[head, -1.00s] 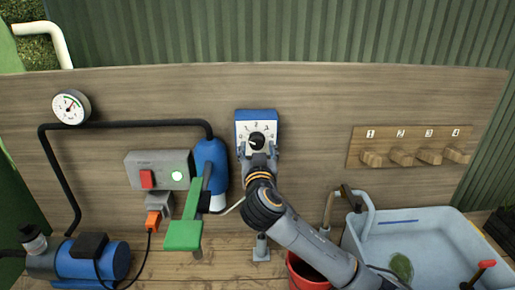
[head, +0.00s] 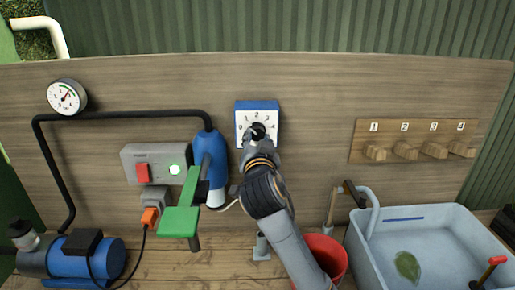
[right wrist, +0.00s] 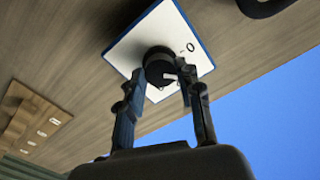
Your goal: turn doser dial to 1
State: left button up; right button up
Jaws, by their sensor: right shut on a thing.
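The doser (head: 257,106) is a blue box with a white numbered face, fixed on the wooden board in the middle of the head view. Its round black dial knob (head: 258,129) is partly hidden by my right gripper (head: 259,138). In the right wrist view, the two fingers of my right gripper (right wrist: 162,92) are on either side of the black knob (right wrist: 156,62), shut on it. A small light mark shows on the knob, and a 0 shows on the face beside it. I cannot tell which number the dial points to. My left gripper is not in view.
A green-handled blue device (head: 181,219) stands left of my right arm. A grey switch box (head: 157,163) and a gauge (head: 67,96) are further left. Numbered wooden pegs (head: 405,149), a red bucket (head: 328,256) and a grey basin (head: 430,250) are on the right.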

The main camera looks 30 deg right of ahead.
dwell(0.3)
jog(key=o, duration=1.1)
jog(key=shift+o, duration=0.2)
jog(key=shift+s+a, duration=0.2)
jog(key=shift+s, duration=0.05)
jog(key=v, duration=1.1)
jog(key=shift+s, duration=0.25)
jog(key=shift+f, duration=0.1)
